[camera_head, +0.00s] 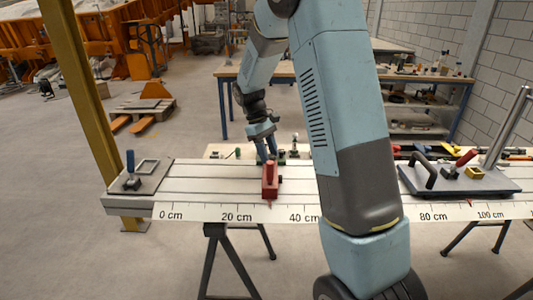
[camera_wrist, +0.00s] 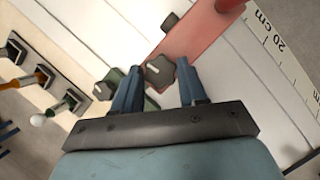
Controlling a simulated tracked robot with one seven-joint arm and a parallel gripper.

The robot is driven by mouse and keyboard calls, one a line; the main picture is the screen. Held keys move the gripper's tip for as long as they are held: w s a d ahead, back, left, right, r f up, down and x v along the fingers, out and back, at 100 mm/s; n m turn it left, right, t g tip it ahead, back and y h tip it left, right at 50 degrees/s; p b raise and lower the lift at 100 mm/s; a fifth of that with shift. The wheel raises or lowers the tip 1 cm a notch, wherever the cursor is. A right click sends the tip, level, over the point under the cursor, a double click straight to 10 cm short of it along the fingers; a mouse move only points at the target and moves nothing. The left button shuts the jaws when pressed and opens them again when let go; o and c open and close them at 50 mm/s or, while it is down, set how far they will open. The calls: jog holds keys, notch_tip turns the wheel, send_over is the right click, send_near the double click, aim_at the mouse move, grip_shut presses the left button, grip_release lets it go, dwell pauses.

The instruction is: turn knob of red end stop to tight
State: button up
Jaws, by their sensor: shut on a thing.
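The red end stop (camera_head: 270,182) sits on the pale rail bed, a little past the 20 cm mark of the printed scale. In the wrist view its red body (camera_wrist: 197,44) runs up to the right. A dark grey knob (camera_wrist: 160,72) with a white pointer line is at its near end. My gripper (camera_head: 267,158) reaches down at the stop's far end. In the wrist view the two blue fingers of my gripper (camera_wrist: 159,80) stand on either side of this knob, shut on it. A second dark knob (camera_wrist: 169,21) is on the stop's side, clear of the fingers.
A plate with a blue-handled clamp (camera_head: 130,172) is at the bed's left end. A dark plate with a handle (camera_head: 460,180) lies at the right. Small tools (camera_wrist: 42,78) stand behind the bed, close to my left finger. My arm hides the bed's middle.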

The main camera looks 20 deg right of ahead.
jog(key=shift+w+d+r+m+y, duration=0.1)
jog(key=shift+m+y, duration=0.1)
jog(key=shift+m, duration=0.35)
jog(key=shift+w+d+f+m+y, duration=0.1)
jog(key=shift+m+y, duration=0.1)
jog(key=shift+m, duration=0.3)
jog(key=shift+w+d+r+m+y, duration=0.1)
jog(key=shift+m+y, duration=0.1)
jog(key=shift+m, duration=0.35)
jog(key=shift+s, duration=0.1)
jog(key=o, duration=1.1)
jog(key=shift+c, duration=0.2)
jog(key=shift+a, duration=0.1)
jog(key=v, duration=1.3)
jog(key=shift+w+g, duration=0.3)
jog(key=shift+w, duration=0.15)
jog(key=shift+r, duration=0.15)
